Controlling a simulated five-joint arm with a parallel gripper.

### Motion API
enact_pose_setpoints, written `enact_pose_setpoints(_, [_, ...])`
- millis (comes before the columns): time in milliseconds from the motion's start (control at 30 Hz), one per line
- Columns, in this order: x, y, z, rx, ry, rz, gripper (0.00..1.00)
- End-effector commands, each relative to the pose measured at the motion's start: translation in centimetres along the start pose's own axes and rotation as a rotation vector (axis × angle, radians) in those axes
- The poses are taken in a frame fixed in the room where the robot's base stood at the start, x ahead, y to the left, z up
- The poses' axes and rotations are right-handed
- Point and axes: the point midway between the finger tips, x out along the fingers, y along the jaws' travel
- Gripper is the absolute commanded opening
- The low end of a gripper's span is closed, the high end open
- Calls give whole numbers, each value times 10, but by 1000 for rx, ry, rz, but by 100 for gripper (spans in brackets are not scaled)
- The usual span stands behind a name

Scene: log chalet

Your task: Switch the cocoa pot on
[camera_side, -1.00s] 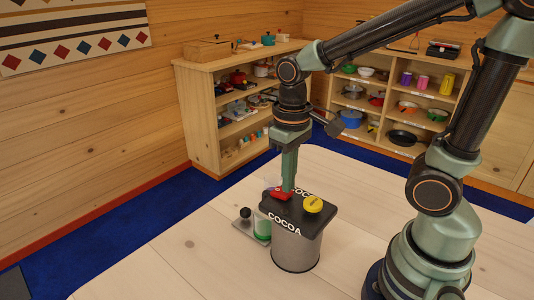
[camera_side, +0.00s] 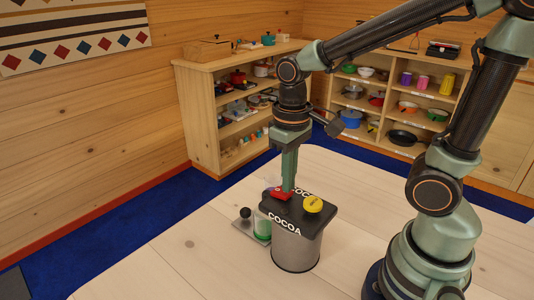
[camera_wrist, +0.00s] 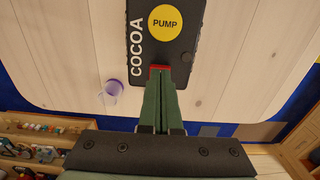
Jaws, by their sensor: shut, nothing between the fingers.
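The cocoa pot (camera_side: 296,256) stands upright on the pale table, with a silver body and a black lid lettered COCOA. A yellow round knob sits on the lid; in the wrist view it is a yellow disc marked PUMP (camera_wrist: 163,22). A red switch (camera_side: 281,195) sits on the lid near the edge away from my base; its edge also shows in the wrist view (camera_wrist: 160,68). My gripper (camera_side: 288,189) points down, shut and empty, with its tips at the red switch and seemingly touching it. The fingers hide part of the switch, and I cannot tell its position.
A small purple cup (camera_wrist: 113,88) shows in the wrist view. The table's near left is clear. Shelves (camera_side: 240,125) stand well behind.

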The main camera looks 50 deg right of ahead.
Motion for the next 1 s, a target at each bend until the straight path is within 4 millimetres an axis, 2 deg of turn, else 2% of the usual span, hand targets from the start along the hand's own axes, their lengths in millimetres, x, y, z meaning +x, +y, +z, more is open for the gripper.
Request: enact_pose_setpoints(1000, [14,0,0,0,1,0,0])
